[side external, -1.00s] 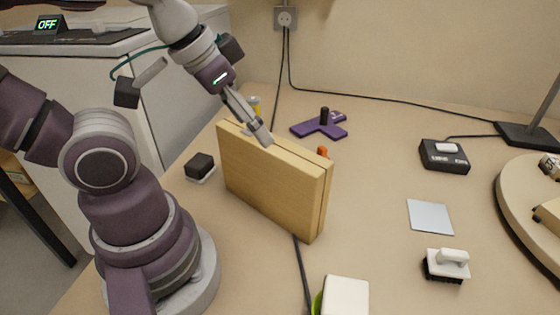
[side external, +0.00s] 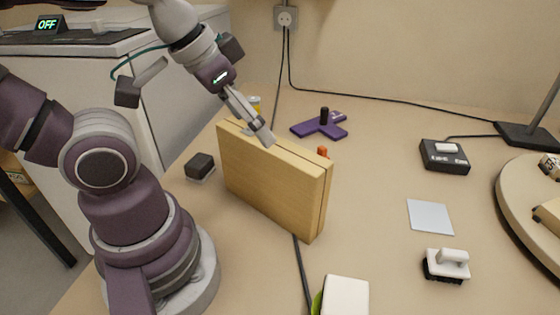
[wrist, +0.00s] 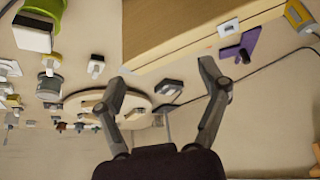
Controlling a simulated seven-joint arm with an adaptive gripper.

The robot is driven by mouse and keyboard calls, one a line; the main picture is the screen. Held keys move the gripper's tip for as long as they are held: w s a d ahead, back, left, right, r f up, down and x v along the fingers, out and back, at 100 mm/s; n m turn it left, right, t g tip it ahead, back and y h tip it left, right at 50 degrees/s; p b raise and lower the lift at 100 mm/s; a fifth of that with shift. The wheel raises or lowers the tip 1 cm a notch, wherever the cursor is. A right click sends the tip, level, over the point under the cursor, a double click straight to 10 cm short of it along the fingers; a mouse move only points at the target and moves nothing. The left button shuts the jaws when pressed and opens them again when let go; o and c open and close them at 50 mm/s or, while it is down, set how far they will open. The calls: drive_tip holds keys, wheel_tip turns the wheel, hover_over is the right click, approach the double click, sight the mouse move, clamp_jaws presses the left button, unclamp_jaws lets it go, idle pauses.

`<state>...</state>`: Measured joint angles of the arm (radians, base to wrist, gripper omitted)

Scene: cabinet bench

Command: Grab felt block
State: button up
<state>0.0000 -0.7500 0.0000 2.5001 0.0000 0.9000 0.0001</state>
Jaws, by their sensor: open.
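A small dark block with a pale lower layer (side external: 200,166), which looks like the felt block, lies on the bench left of the wooden case in the side view. I cannot make it out in the wrist view. My gripper (side external: 268,138) is over the top edge of the upright wooden case (side external: 268,180), to the right of and higher than the dark block. In the wrist view my gripper (wrist: 163,80) has its fingers spread with nothing between them. The wooden case (wrist: 180,30) fills the top of that view.
A purple T-shaped piece (side external: 320,127) lies behind the case. A black box (side external: 445,156), a pale square (side external: 430,217) and a white-handled brush (side external: 446,264) are to the right. A white block (side external: 345,295) stands in front. Open bench lies right of the case.

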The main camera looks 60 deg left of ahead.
wheel_tip(320, 180, up, 5)
drive_tip(key=n+g, duration=0.6)
drive_tip(key=n, duration=0.1)
hover_over(198, 160)
wheel_tip(198, 160, down, 26)
drive_tip(key=c, duration=1.2)
